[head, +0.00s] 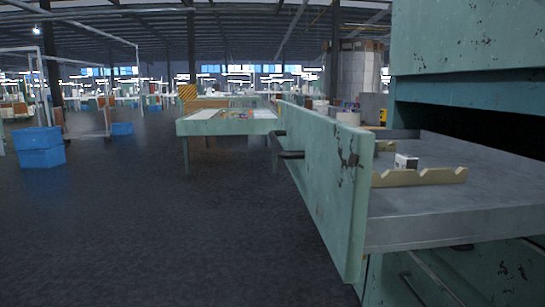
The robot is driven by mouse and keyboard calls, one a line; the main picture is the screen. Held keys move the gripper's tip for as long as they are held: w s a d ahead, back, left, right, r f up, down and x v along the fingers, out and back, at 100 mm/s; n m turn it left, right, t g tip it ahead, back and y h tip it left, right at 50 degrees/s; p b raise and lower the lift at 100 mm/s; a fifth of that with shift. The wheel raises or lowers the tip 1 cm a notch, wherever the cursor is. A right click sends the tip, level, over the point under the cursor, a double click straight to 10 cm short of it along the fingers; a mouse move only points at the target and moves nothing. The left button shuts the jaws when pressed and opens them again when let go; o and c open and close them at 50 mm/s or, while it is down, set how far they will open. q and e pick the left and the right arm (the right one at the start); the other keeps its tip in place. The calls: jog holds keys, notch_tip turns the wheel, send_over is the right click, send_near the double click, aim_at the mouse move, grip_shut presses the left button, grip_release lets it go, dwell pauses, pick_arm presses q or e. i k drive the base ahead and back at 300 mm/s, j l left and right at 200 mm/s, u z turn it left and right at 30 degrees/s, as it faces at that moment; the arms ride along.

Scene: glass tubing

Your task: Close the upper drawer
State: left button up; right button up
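The open drawer (328,185) sticks out from the green cabinet (460,40) on the right, with its worn green front facing left. Its grey metal tray (455,212) is exposed. A dark handle (291,155) juts from the front's far part. In the tray lie a notched wooden rack (420,177) and a small white-and-black box (405,162). A dark gap shows in the cabinet above the tray. Neither of my grippers shows in the head view.
A green table (227,122) with small colored items stands beyond the drawer. Blue crates (40,148) sit on the floor at left. The dark floor (150,235) left of the drawer is clear. Another drawer front with a handle (415,288) lies below.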

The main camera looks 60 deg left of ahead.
aim_at(460, 192)
jog(key=j+u, duration=0.1)
jog(key=u, duration=0.3)
jog(key=j+u, duration=0.1)
jog(key=u, duration=0.25)
jog(key=j+u, duration=0.1)
jog(key=u, duration=0.3)
jog(key=i+u, duration=0.1)
jog(key=u, duration=0.25)
jog(key=j, duration=0.35)
